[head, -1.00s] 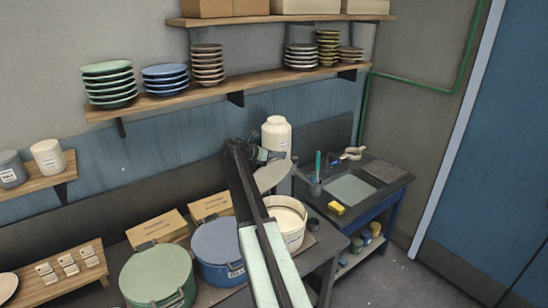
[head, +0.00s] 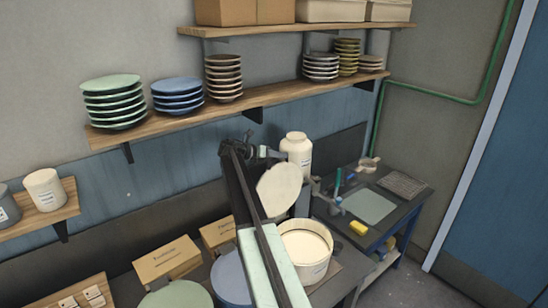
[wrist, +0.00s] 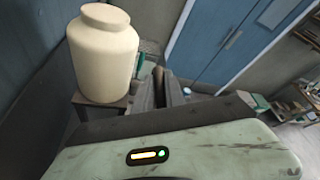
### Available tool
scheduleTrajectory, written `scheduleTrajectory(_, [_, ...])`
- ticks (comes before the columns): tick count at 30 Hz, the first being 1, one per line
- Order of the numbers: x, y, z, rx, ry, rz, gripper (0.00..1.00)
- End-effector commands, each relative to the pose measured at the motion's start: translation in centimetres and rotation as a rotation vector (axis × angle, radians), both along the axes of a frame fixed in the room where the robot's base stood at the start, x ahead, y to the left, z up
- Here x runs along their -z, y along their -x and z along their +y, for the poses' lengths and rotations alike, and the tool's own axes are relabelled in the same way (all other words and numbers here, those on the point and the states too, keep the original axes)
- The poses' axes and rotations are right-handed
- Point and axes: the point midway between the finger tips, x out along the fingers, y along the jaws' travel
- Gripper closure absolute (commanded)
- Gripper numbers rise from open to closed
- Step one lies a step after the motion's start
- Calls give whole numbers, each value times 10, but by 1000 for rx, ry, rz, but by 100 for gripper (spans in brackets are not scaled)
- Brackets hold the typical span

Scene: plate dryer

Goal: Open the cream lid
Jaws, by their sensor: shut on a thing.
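The cream lid (head: 280,190) is a pale round disc, tilted up steeply on the far side of the cream pot (head: 314,270), its face turned towards the head camera. The pot's top is uncovered and a pale inside shows. My gripper (head: 264,154) is at the lid's upper edge, shut on the lid. My arm hides the lid's left part and part of the pot's left side. I cannot make out the lid in the wrist view.
A cream jar (head: 297,152) stands close behind the gripper and fills the left of the wrist view (wrist: 103,55). A green lidded pot (head: 176,295) and a blue one (head: 230,280) stand left. A plate shelf (head: 285,94) runs above.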

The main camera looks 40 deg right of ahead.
Motion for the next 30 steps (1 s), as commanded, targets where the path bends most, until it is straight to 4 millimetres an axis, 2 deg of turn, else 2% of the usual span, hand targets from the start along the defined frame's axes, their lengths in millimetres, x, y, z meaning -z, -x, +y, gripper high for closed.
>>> scheduleTrajectory(12, [0,-7,8,-12,3,-3,100])
scheduleTrajectory(13, [0,-7,8,-13,4,-3,77])
scheduleTrajectory(15, [0,-8,10,-15,3,-2,64])
scheduleTrajectory(25, [-1,-11,15,-20,2,-1,64])
scheduleTrajectory(30, [-9,-14,31,-20,2,-1,64])
